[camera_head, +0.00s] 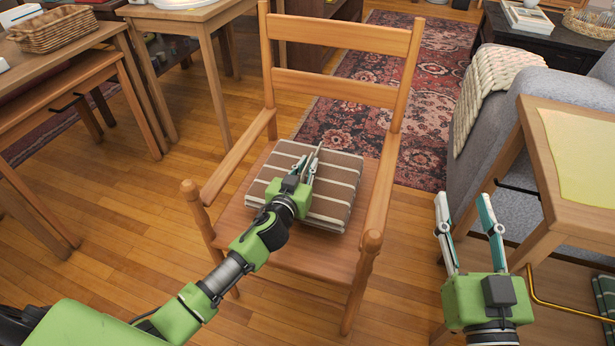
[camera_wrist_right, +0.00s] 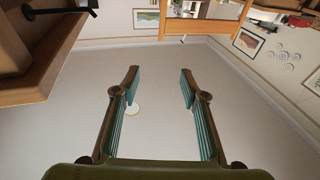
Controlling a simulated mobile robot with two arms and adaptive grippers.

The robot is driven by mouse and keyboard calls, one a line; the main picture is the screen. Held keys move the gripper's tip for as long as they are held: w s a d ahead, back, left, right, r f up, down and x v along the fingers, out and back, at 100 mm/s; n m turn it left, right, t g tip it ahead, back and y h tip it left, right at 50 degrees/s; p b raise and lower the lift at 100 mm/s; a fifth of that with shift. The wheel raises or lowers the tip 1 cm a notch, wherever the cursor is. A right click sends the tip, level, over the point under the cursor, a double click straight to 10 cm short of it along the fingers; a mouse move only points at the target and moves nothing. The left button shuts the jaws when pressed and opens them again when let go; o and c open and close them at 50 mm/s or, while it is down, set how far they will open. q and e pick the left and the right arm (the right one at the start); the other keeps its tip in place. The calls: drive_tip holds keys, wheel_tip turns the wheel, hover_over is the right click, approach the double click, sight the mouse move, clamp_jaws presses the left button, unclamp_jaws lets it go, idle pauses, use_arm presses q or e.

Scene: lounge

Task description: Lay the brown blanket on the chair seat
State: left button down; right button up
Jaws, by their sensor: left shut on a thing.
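The brown blanket (camera_head: 333,192), folded with cream stripes, lies on the seat of the wooden chair (camera_head: 271,250) in the head view. My left gripper (camera_head: 312,159) reaches over the blanket from the front and is shut on it; its fingers partly cover where they meet the cloth. The blanket rests flat, at a slight angle to the seat. My right gripper (camera_head: 463,212) is open and empty, to the right of the chair. Its open fingers also show in the right wrist view (camera_wrist_right: 159,88), with nothing between them.
A wooden side table (camera_head: 540,165) with a yellow cloth (camera_head: 578,155) stands at the right, by a grey sofa (camera_head: 507,130). Wooden tables, one with a wicker basket (camera_head: 52,30), stand at the left. The chair's armrests flank the seat. A patterned rug (camera_head: 425,95) lies behind.

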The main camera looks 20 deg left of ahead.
use_arm(q)
wheel_tip(320, 180, down, 3)
drive_tip(key=shift+f+b, duration=0.1)
drive_tip(key=shift+b, duration=0.85)
use_arm(e)
drive_tip(key=s+r+t+y, duration=0.1)
drive_tip(key=s+r+t, duration=0.3)
drive_tip(key=r, duration=0.5)
drive_tip(key=shift+r+t+y, duration=0.2)
drive_tip(key=shift+t+y, duration=0.2)
drive_tip(key=shift+t, duration=0.4)
drive_tip(key=shift+s+r, duration=0.1)
drive_tip(key=shift+s, duration=0.05)
use_arm(q)
drive_tip(key=shift+f, duration=0.1)
drive_tip(key=c, duration=2)
unclamp_jaws()
use_arm(e)
drive_tip(key=shift+s+r, duration=0.1)
